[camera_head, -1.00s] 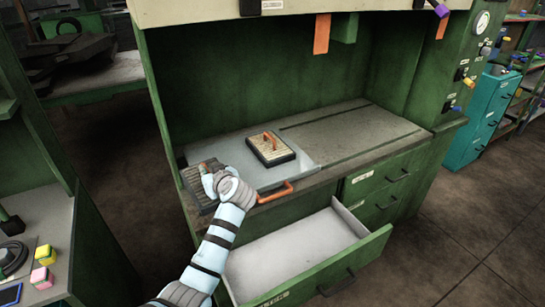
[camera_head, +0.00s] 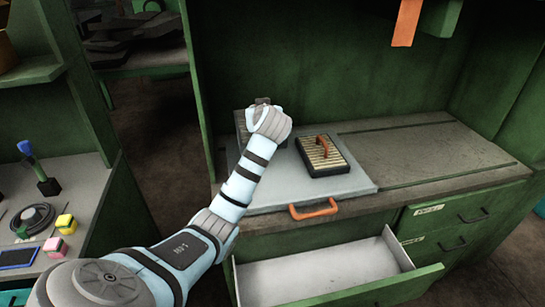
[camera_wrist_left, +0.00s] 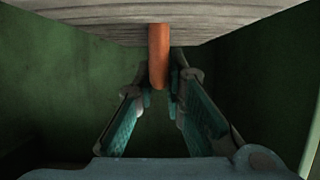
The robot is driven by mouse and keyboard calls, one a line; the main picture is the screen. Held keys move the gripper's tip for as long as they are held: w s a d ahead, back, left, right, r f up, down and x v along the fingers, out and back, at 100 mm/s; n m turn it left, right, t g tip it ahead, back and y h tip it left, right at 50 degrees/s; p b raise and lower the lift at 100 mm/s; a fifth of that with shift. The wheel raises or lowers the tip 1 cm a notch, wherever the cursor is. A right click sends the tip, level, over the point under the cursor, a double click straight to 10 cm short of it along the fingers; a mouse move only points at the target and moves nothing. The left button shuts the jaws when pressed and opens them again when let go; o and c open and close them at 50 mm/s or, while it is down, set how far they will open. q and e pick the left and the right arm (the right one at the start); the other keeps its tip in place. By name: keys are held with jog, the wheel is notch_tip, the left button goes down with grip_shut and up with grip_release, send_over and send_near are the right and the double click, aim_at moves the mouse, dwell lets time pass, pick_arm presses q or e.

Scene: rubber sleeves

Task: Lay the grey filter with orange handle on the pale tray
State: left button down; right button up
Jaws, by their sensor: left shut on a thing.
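My left gripper (camera_head: 262,106) is shut on the orange handle of a grey filter (camera_head: 241,128), which is mostly hidden behind the gripper and wrist in the head view. In the left wrist view, the fingers (camera_wrist_left: 163,88) close on the orange handle (camera_wrist_left: 158,55), and the filter's ribbed grey face (camera_wrist_left: 230,18) spans the top. The pale tray (camera_head: 275,190) lies on the bench with its orange handle toward the front. The held filter is over the tray's back left part; I cannot tell whether it touches. My right gripper is not in view.
A second filter (camera_head: 335,169), beige-ribbed with a dark frame and orange handle, lies on the tray's right part. An open drawer (camera_head: 320,275) juts out below the bench. The bench top right of the tray (camera_head: 430,150) is clear. Green cabinet walls enclose the back.

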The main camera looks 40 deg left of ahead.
pick_arm(q)
notch_tip(320, 180, down, 6)
jog(key=shift+s+d+r+b, duration=0.15)
jog(key=shift+b, duration=0.25)
jog(key=w+f, duration=0.1)
jog(key=f, duration=0.1)
jog(key=w+f, duration=0.1)
jog(key=f, duration=0.2)
jog(key=w+f+b, duration=0.1)
jog(key=f, duration=0.2)
jog(key=shift+w, duration=0.2)
jog(key=shift+s+f, duration=0.1)
jog(key=shift+s, duration=0.25)
jog(key=shift+s+r, duration=0.25)
jog(key=shift+w+f, duration=0.1)
jog(key=shift+f, duration=0.05)
jog(key=c, duration=2.1)
grip_release()
jog(key=shift+w+f, duration=0.1)
jog(key=shift+f, duration=0.1)
jog(key=o, duration=0.4)
jog(key=shift+o, duration=0.2)
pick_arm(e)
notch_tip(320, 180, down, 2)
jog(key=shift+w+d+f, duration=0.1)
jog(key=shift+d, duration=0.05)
